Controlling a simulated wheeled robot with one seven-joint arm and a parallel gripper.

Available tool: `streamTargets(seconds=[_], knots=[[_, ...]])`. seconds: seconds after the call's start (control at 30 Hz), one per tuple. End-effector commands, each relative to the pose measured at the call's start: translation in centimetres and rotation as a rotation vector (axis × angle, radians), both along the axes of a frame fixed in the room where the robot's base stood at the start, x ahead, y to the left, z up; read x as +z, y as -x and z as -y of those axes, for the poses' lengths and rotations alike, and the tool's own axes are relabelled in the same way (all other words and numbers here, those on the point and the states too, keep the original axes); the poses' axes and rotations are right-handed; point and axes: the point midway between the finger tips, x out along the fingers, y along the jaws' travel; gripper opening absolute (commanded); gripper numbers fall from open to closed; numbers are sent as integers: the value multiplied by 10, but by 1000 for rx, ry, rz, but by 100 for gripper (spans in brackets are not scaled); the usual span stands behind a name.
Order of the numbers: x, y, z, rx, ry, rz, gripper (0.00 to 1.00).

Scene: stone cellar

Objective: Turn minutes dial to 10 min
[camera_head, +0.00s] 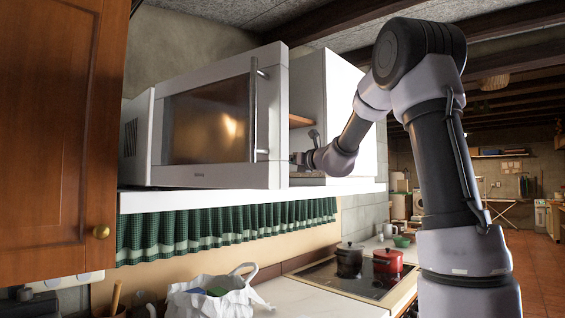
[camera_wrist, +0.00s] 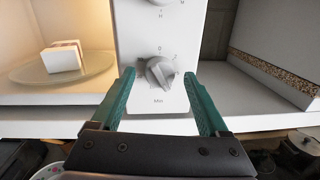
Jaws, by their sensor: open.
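The microwave (camera_head: 218,118) stands on a white shelf in the head view, its front turned toward the right. In the wrist view its control panel (camera_wrist: 134,40) faces me. The minutes dial (camera_wrist: 160,72) is a grey knob above the "Min" label, its grip ridge tilted from upper left to lower right. A second dial (camera_wrist: 160,3) shows only in part at the top edge. My gripper (camera_wrist: 162,82) is open, with one teal finger on each side of the minutes dial in the picture. I cannot tell whether either finger touches it. In the head view, the dials are hidden.
To the left in the wrist view is the lit microwave interior with a glass turntable (camera_wrist: 60,75) and a small box-like item (camera_wrist: 62,56) on it. Below the shelf (camera_head: 150,200) are a green checked curtain (camera_head: 225,225), a hob with pots (camera_head: 350,258) and a white bag (camera_head: 210,298).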

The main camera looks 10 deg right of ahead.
Motion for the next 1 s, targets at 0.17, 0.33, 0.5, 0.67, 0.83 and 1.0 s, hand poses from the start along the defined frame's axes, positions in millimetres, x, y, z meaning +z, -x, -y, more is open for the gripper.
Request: streamTargets(seconds=[0.17, 0.33, 0.5, 0.67, 0.83, 1.0], knots=[[-1, 28, 19, -4, 0, 1, 78], [-2, 57, 37, -4, -1, 1, 78], [-4, 77, 49, -2, 0, 0, 78], [-4, 84, 53, -1, -1, -1, 78], [-4, 85, 54, -1, -1, -1, 78], [-4, 85, 53, -1, -1, -1, 78]])
